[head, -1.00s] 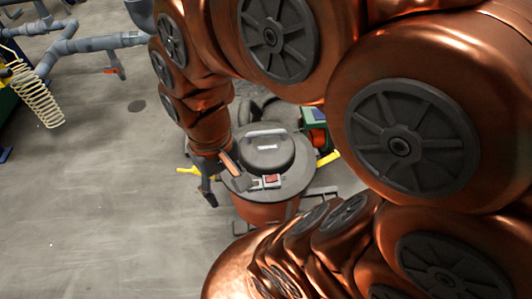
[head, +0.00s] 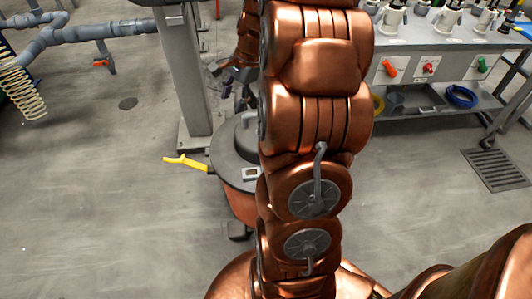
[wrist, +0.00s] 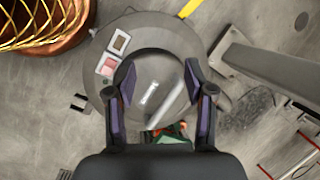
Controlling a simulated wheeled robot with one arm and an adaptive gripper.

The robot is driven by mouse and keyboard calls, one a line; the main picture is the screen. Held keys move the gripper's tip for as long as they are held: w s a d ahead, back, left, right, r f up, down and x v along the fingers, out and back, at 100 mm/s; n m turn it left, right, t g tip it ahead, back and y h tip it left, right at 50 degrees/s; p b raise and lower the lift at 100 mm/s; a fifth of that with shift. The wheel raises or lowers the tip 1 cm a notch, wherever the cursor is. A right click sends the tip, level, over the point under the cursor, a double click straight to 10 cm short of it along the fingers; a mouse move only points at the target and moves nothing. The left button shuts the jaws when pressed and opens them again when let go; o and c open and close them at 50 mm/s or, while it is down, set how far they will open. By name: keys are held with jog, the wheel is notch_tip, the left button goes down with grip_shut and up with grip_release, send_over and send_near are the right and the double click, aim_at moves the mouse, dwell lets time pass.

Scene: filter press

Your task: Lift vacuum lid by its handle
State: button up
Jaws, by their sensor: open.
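The vacuum is a reddish-brown drum (head: 238,204) with a round grey lid (head: 222,162). In the head view my arm hides its right part. In the wrist view the lid (wrist: 92,72) lies below my gripper (wrist: 158,80), with a darker raised centre. The handle (wrist: 169,106), a light grey bar, crosses that centre diagonally between the two fingers. A pale label and a red switch also show on the lid. My gripper is open and empty above the lid, with its purple-padded fingers spread on both sides of the handle. The height gap is hard to judge.
A yellow bar (head: 186,162) sticks out left of the vacuum. A grey post (head: 184,75) stands behind it and shows at right in the wrist view (wrist: 262,66). A bench (head: 440,65) with valves is at back right. The floor at left is clear.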

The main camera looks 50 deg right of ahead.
jog(key=d+f+m+t+b, duration=0.1)
jog(key=d+f+m+b, duration=0.25)
jog(key=d+f, duration=0.4)
jog(key=d+f+m+t+b, duration=0.1)
jog(key=d+f+m+b, duration=0.25)
jog(key=d, duration=0.65)
jog(key=shift+h, duration=0.3)
jog(key=shift+b+x, duration=0.75)
jog(key=shift+x, duration=2.95)
jog(key=shift+s+a, duration=0.15)
grip_shut()
